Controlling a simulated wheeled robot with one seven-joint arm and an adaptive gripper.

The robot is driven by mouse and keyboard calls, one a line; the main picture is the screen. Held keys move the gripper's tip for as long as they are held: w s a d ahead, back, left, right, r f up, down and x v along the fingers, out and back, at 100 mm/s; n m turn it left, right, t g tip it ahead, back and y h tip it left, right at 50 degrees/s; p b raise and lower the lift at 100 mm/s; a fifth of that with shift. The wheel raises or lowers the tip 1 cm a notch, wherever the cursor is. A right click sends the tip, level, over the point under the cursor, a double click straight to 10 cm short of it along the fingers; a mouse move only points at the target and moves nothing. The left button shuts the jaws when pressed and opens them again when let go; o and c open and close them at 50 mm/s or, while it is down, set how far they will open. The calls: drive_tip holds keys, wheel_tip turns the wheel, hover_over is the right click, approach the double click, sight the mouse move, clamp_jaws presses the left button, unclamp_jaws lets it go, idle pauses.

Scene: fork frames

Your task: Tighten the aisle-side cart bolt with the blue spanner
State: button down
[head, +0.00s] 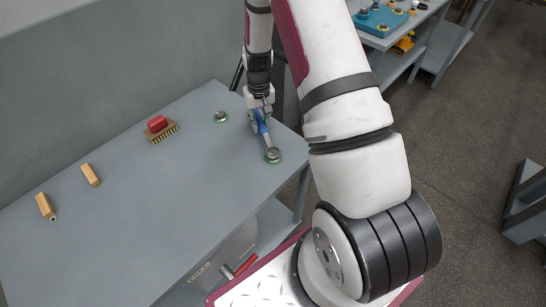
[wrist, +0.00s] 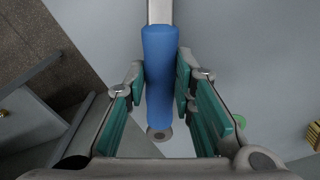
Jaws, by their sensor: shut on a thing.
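My gripper (head: 258,115) is shut on the blue handle of the spanner (head: 263,128), above the cart top. In the wrist view the handle (wrist: 160,75) lies between the teal finger pads, and its steel shank runs out of the top of the picture. In the head view the spanner slopes down to the aisle-side bolt (head: 273,153), which sits in a green ring near the cart's right edge. The spanner's far end is at this bolt; I cannot tell whether it is seated on it. A second bolt (head: 220,116) in a green ring stands farther back, apart from the spanner.
The grey cart top (head: 150,200) also holds a brush with a red grip (head: 158,124) and two wooden blocks (head: 91,175) (head: 45,206). A wall borders the back. A bench with a blue tray (head: 380,19) stands top right. Open floor lies at right.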

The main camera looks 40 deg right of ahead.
drive_tip(key=shift+r+p, duration=0.5)
drive_tip(key=shift+r, duration=1.4)
drive_tip(key=shift+r+p, duration=0.5)
drive_tip(key=shift+r, duration=1.5)
drive_tip(key=shift+w+d+r+b, duration=0.15)
drive_tip(key=shift+w+b, duration=0.1)
drive_tip(key=shift+w, duration=0.15)
drive_tip(key=shift+w+d+r+b, duration=0.1)
drive_tip(key=shift+w+r+b, duration=0.1)
drive_tip(key=shift+w, duration=0.15)
drive_tip(key=shift+w+d+r+b, duration=0.2)
drive_tip(key=shift+w+r+b, duration=0.35)
drive_tip(key=shift+w, duration=0.3)
drive_tip(key=shift+w+d+r+b, duration=0.2)
drive_tip(key=shift+w+r+b, duration=0.35)
drive_tip(key=shift+w, duration=0.3)
